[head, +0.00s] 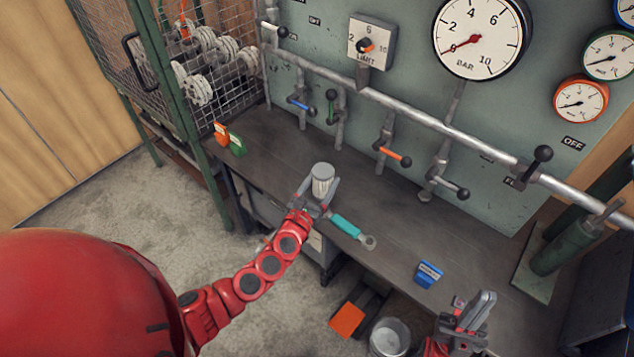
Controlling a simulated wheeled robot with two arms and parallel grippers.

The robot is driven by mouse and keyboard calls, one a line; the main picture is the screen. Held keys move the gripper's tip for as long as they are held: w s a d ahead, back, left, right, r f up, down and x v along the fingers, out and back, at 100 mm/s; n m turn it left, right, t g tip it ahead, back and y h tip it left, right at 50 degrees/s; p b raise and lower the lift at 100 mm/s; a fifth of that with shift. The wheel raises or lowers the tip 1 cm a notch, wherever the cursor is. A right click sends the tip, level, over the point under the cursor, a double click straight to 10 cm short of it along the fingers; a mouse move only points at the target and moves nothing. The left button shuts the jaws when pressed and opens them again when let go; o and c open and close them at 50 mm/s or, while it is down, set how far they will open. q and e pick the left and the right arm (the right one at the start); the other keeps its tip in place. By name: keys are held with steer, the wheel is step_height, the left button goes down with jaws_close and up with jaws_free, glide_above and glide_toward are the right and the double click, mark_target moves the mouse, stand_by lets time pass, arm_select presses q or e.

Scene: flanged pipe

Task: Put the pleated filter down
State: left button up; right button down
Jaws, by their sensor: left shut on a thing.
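The pleated filter (322,181) is a small white ribbed cylinder with a grey top. It stands upright between the fingers of my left gripper (318,197), over the front part of the dark workbench (400,225). My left gripper is shut on it. I cannot tell whether the filter's bottom touches the bench, as the fingers hide it. My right gripper (475,312) is at the lower right, in front of the bench edge. Its fingers point up, and I cannot tell whether they are parted.
A teal-handled wrench (347,226) lies just right of the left gripper. A blue block (428,274) sits further right; orange (221,133) and green (237,145) tags stand at the left. Valve handles line the wall pipe (400,105). A bucket (389,338) stands below.

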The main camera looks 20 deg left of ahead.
arm_select(q)
steer(key=shift+w+a+f+b, duration=0.25)
steer(key=shift+w+a+b, duration=0.15)
steer(key=shift+w+a, duration=1.1)
steer(key=shift+w, duration=0.25)
step_height(320, 180, down, 4)
steer(key=b, duration=0.3)
steer(key=shift+r, duration=0.25)
steer(key=shift+f, duration=0.1)
steer(key=shift+f+b, duration=0.15)
steer(key=shift+b, duration=0.15)
steer(key=o, duration=1.5)
steer(key=shift+c, duration=0.2)
